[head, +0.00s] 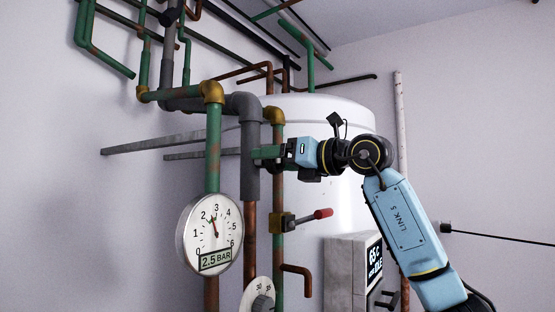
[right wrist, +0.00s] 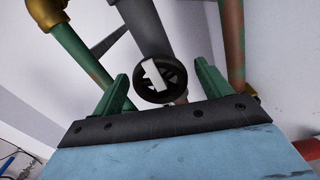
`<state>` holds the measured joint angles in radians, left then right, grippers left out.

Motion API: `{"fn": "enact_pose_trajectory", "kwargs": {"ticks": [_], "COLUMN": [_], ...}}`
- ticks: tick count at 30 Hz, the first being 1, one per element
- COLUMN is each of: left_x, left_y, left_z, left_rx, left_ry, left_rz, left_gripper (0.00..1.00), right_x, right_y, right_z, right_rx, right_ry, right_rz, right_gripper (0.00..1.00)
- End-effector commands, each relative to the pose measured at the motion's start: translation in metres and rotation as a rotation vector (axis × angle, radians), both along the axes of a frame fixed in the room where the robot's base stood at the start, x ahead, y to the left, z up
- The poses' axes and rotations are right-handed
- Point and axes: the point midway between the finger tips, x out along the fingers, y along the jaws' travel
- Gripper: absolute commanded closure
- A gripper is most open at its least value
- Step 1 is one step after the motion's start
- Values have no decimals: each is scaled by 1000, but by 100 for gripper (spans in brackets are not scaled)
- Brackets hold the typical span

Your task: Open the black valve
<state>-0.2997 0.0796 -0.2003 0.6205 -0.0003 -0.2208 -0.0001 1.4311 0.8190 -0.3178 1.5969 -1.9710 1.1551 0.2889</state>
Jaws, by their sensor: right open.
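The black valve is a small round handwheel (right wrist: 155,75) with spokes and a white bar across it, seen in the right wrist view on a grey pipe (right wrist: 141,25). In the head view I cannot make out the wheel behind my gripper. My right gripper (head: 262,153) reaches in from the right at the grey vertical pipe (head: 250,180). Its green fingers are open, one on each side of the wheel in the right wrist view (right wrist: 162,72). I cannot tell whether they touch it. My left gripper is not in view.
A round gauge (head: 211,233) reading 2.5 BAR hangs at left, with a smaller dial (head: 261,297) below. A red-handled lever (head: 322,213) sticks out below my gripper. A white tank (head: 350,118) and grey control box (head: 345,275) stand behind. Green and rusty pipes surround the spot.

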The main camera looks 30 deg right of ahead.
Motion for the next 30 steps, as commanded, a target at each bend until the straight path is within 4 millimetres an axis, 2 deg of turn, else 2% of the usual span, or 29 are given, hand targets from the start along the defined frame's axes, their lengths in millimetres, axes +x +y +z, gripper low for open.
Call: {"fn": "enact_pose_trajectory", "kwargs": {"ticks": [4,14,23,30], "left_x": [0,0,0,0], "left_y": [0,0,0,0], "left_z": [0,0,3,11], "left_rx": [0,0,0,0], "left_ry": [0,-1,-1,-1], "left_rz": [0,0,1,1], "left_gripper": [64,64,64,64], "right_x": [0,0,0,0], "right_y": [0,0,0,0], "right_z": [0,0,0,1], "right_rx": [0,0,-33,-158], "right_ry": [1,1,-12,-63], "right_rz": [0,1,1,-1], "right_gripper": [24,67,68,68]}}
